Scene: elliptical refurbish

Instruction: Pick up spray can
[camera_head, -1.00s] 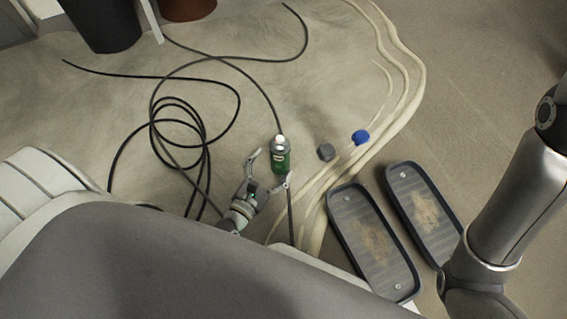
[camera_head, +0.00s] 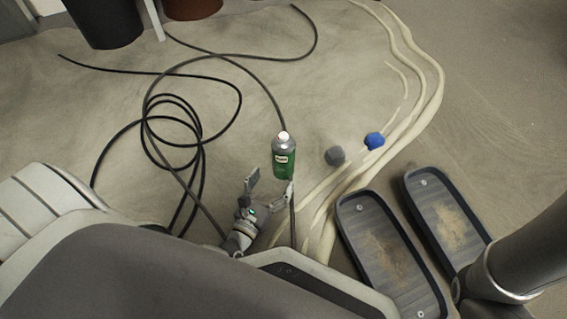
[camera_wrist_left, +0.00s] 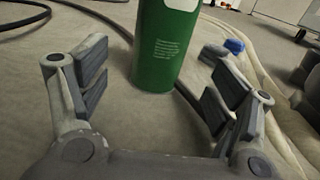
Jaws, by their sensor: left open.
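The green spray can (camera_head: 284,160) with a white cap stands upright on the sandy floor in the head view. In the left wrist view the can (camera_wrist_left: 164,50) shows its lower green part, upright, just beyond and between the fingers. My left gripper (camera_head: 269,184) is open and low, at the near side of the can. In the left wrist view the open left gripper (camera_wrist_left: 152,92) has a finger on each side, with bare floor between them; the can is not gripped. My right gripper is not in view; only part of my right arm shows at the right.
Black cable (camera_head: 176,100) lies in loops left of the can and passes behind it. A grey lump (camera_head: 335,156) and a blue one (camera_head: 374,141) lie to the right. Two dark trays (camera_head: 386,250) sit at lower right. A dark pot (camera_head: 104,22) stands at the back left.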

